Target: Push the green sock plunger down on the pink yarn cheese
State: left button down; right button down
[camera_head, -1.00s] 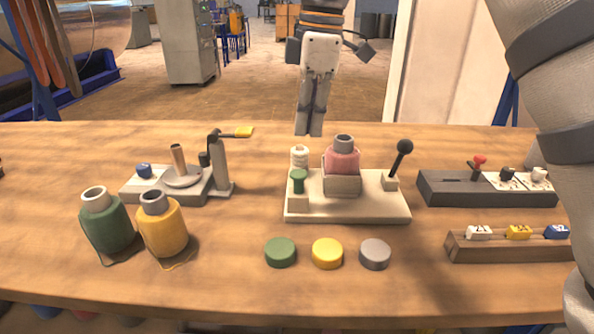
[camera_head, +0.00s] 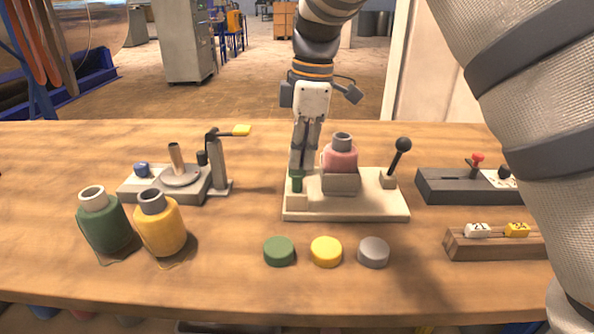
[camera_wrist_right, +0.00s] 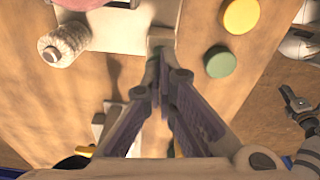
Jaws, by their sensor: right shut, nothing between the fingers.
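The green sock plunger (camera_head: 297,182) stands upright at the front left of a cream base (camera_head: 347,210). Its green top shows in the right wrist view (camera_wrist_right: 154,52). The pink yarn cheese (camera_head: 341,158), with a grey tube on top, sits in a box-like holder beside it to the right. My right gripper (camera_head: 297,166) points down, shut and empty, just above the plunger; whether it touches is unclear. It covers the white spool, which seems to show in the right wrist view (camera_wrist_right: 65,43). A dark claw at that view's right seems to be my left gripper (camera_wrist_right: 297,106); its jaws are unclear.
A lever with a black knob (camera_head: 403,144) rises at the base's right. Green (camera_head: 279,251), yellow (camera_head: 326,251) and grey discs (camera_head: 373,252) lie in front. My right arm covers the table's right end.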

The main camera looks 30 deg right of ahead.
jog(key=shift+f, duration=1.55)
jog(key=shift+d+r, duration=0.1)
jog(key=shift+s+d+r, duration=0.25)
jog(key=shift+s+d, duration=0.1)
jog(key=shift+d, duration=0.3)
jog(key=shift+s+d+r, duration=0.2)
jog(key=shift+s+d, duration=0.15)
jog(key=shift+d, duration=0.3)
notch_tip(320, 180, up, 12)
send_over(302, 171)
jog(key=s+d, duration=0.2)
jog(key=d, duration=0.2)
jog(key=shift+a, duration=0.1)
